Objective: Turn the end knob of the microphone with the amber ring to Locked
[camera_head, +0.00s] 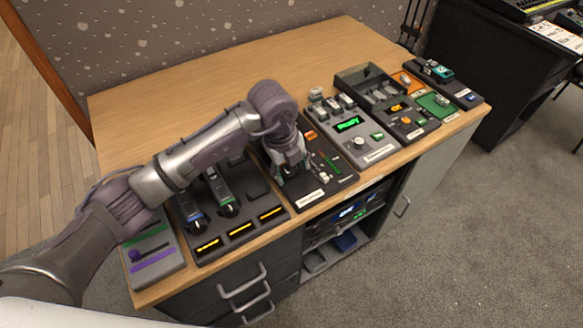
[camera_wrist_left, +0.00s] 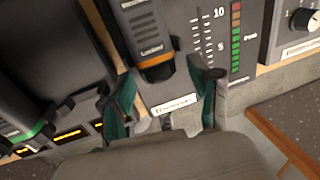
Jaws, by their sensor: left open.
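The microphone (camera_wrist_left: 142,30) with the amber ring (camera_wrist_left: 154,61) shows in the left wrist view, its dark end knob (camera_wrist_left: 158,74) pointing toward my gripper. The word "Locked" is printed on its body just above the ring. My left gripper (camera_wrist_left: 162,88) is open, with one teal fingertip on each side of the knob end; I cannot tell whether either touches it. My right gripper is not in view.
Microphones with a blue ring (camera_head: 191,212) and a green ring (camera_head: 225,200) lie on the dark charging base (camera_head: 205,258) to the left. A fader panel (camera_head: 330,168) is at my gripper's right; more control boxes (camera_head: 352,132) stand beyond. The table's back left is bare.

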